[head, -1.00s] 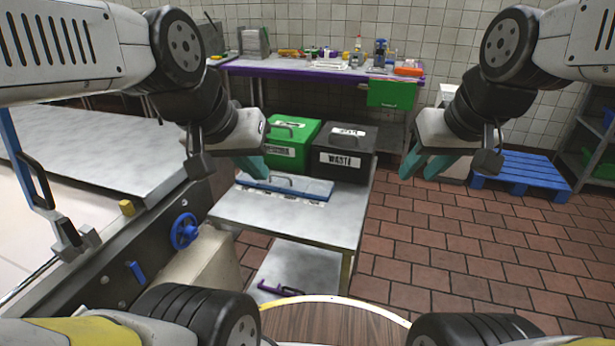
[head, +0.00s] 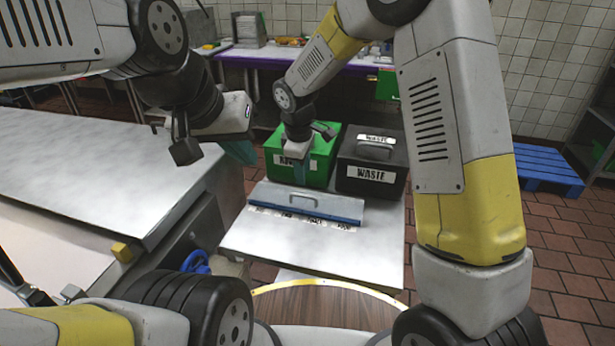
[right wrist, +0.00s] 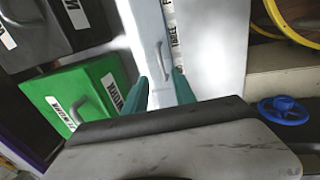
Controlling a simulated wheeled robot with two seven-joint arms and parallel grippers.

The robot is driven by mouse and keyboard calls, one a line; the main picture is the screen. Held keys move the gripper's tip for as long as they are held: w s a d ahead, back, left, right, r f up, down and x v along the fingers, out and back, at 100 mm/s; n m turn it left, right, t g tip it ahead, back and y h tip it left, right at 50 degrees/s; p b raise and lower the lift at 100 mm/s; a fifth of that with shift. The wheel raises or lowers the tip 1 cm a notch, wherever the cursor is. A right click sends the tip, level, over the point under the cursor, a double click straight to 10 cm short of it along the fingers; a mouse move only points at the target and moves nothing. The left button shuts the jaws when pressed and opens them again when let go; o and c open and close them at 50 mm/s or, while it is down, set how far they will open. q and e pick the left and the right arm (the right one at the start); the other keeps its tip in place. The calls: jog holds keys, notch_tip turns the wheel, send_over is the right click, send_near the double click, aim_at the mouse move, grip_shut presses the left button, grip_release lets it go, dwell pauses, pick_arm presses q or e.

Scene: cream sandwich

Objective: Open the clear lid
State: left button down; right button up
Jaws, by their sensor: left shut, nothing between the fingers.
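The lid (head: 336,203) is a long, pale grey-blue cover with a bar handle, on a shallow container on the cart top. It lies flat and closed. In the right wrist view the lid (right wrist: 147,22) runs up the picture, its handle (right wrist: 161,60) just beyond my fingertips. My right gripper (head: 299,175) is above the lid's back edge in the head view. Its teal fingers (right wrist: 162,88) are apart with nothing between them. My left gripper (head: 238,150) is shut and empty, left of the bins and away from the lid.
A green bin (head: 322,165) and a black waste bin (head: 372,178) stand behind the lid on the cart (head: 270,243). A steel counter (head: 90,160) lies to the left. The cart top in front of the lid is clear. A blue pallet (head: 548,168) lies on the floor at right.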

aim_at(303, 197)
jog(key=f, duration=0.2)
jog(key=w+f, duration=0.1)
jog(key=f, duration=0.5)
jog(key=shift+w+f, duration=0.1)
jog(key=shift+w, duration=0.15)
grip_shut()
dwell(1.1)
